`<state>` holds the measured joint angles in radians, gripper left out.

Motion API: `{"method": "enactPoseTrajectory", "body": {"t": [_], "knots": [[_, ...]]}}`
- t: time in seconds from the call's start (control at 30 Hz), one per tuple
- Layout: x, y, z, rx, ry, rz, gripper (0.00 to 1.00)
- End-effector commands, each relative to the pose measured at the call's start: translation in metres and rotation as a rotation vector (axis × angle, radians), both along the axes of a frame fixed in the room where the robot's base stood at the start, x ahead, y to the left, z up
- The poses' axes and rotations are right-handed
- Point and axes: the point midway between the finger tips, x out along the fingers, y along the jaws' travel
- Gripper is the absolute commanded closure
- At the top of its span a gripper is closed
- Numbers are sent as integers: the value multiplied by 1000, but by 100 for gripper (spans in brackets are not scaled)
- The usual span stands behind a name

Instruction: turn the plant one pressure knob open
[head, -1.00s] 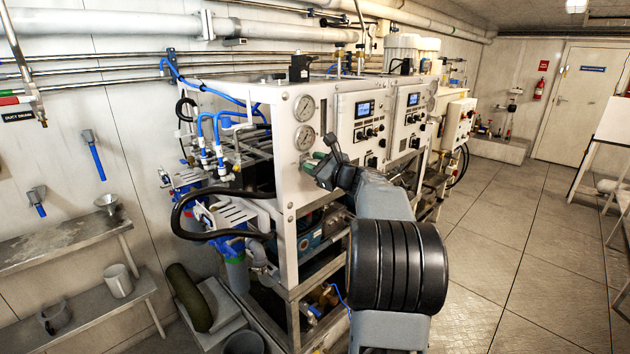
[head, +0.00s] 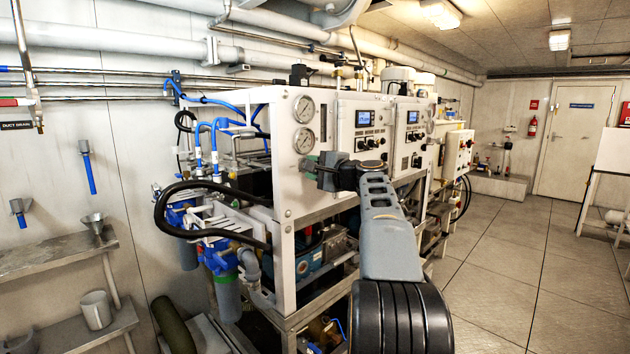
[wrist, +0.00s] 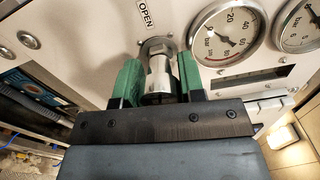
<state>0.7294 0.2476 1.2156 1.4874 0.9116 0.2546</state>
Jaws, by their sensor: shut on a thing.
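In the wrist view, a silver cylindrical knob (wrist: 158,72) stands out from the white panel (wrist: 85,35), beside a label reading OPEN (wrist: 146,14). My gripper (wrist: 160,84) has its green fingers shut on the knob, one on each side. In the head view, my gripper (head: 312,165) is at the white front panel of the first plant, just below two round pressure gauges. The upper gauge (head: 304,109) and lower gauge (head: 303,141) also show in the wrist view. The knob is hidden behind my gripper in the head view.
A control panel with a blue screen (head: 364,118) is right of the gauges, near my arm. A black hose (head: 165,220) loops out at the plant's left. A shelf (head: 55,252) stands at the left wall. The floor (head: 510,270) at the right is clear.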

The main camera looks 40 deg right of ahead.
Motion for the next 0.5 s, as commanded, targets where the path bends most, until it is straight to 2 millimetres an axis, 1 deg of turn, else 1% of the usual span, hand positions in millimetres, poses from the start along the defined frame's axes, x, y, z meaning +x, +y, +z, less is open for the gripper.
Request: {"method": "enactPoseTrajectory", "body": {"t": [0.03,0.5], "knots": [[0,0,-6,-44,-8,1,87],[0,0,-4,-482,-87,0,87]]}}
